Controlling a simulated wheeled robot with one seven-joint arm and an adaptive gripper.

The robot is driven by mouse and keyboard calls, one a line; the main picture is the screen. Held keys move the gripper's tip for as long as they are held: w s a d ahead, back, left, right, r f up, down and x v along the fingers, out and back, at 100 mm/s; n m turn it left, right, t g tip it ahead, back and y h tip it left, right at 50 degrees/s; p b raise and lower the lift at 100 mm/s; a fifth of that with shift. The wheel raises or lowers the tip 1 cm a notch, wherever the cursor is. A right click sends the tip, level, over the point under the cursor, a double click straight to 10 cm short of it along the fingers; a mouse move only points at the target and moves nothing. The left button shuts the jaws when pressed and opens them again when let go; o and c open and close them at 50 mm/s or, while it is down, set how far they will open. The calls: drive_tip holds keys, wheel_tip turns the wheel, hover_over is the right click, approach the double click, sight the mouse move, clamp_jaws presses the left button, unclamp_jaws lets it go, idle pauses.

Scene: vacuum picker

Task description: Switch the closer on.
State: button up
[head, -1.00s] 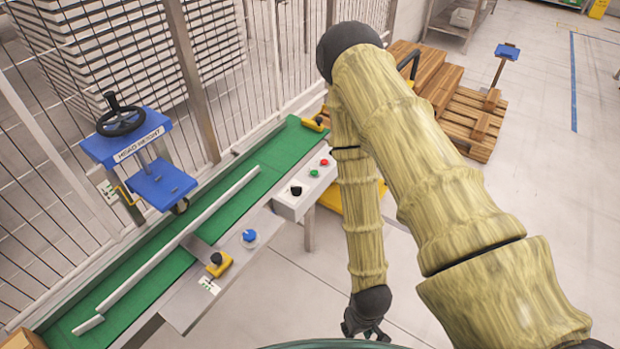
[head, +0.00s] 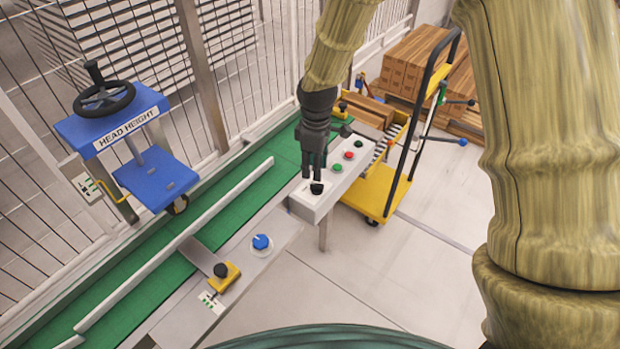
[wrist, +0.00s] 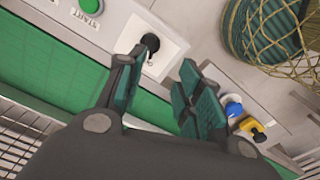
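A light grey control box (head: 325,196) stands at the right edge of the green conveyor. It carries a black selector knob (head: 317,188) at its near end, then a green button (head: 337,168), a red button (head: 349,156) and another black knob (head: 358,144). My gripper (head: 314,175) points down just above the near black knob. In the wrist view the fingers (wrist: 160,78) are apart and empty. The black knob (wrist: 151,42) shows on its pale plate just beyond the left fingertip; contact cannot be told. The green button (wrist: 90,5) there is labelled START.
A blue knob (head: 261,242) and a yellow clamp with a black knob (head: 225,275) sit on the conveyor's near side. A yellow trolley (head: 372,194) stands right of the box. The floor in front is clear.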

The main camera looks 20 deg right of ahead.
sight(313, 183)
drive_tip(key=shift+n, duration=0.4)
drive_tip(key=f, duration=0.2)
drive_tip(key=w+f, duration=0.1)
drive_tip(key=f, duration=0.2)
drive_tip(key=w+f, duration=0.1)
drive_tip(key=f, duration=0.2)
drive_tip(key=shift+f, duration=0.15)
drive_tip(key=shift+c, duration=0.2)
clamp_jaws()
